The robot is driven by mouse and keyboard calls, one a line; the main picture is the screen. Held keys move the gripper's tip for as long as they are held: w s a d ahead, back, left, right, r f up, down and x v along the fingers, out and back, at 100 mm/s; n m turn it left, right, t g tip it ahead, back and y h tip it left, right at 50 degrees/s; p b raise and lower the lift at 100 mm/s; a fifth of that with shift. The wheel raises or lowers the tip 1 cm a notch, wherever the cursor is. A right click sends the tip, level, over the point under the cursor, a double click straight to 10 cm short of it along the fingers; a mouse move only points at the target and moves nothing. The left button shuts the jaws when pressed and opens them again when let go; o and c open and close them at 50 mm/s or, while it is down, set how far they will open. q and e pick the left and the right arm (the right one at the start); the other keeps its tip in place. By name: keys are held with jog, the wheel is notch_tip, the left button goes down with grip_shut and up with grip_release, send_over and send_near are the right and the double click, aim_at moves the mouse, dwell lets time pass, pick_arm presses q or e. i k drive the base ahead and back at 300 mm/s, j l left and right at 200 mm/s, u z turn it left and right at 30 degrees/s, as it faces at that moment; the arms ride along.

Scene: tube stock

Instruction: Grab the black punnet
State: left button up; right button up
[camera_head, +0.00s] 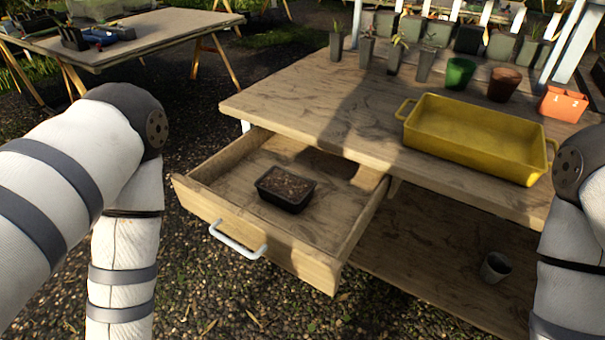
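The black punnet (285,189) is a small dark rectangular tray filled with brown soil. It sits upright inside the open wooden drawer (225,190), near the middle of its floor. The drawer is pulled out from under the wooden table and has a white handle (238,241) on its front. My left arm comes down at the left of the view and my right arm at the right edge. Both grippers are out of the frame. Nothing touches the punnet.
A yellow tray (475,165) with handles stands on the table (300,107). Behind it are several pots, including a green pot (459,73), a brown pot (503,84) and an orange container (563,104). A grey pot (495,267) stands on the lower shelf. Another table (150,40) is at back left.

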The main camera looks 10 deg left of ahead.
aim_at(290, 191)
jog(key=i+j+z, duration=0.15)
jog(key=j+z, duration=0.2)
jog(key=i+j+z, duration=0.1)
jog(key=j+z, duration=0.2)
jog(key=j, duration=0.2)
jog(key=i+j+z, duration=0.1)
jog(key=j+z, duration=0.25)
jog(key=j, duration=0.1)
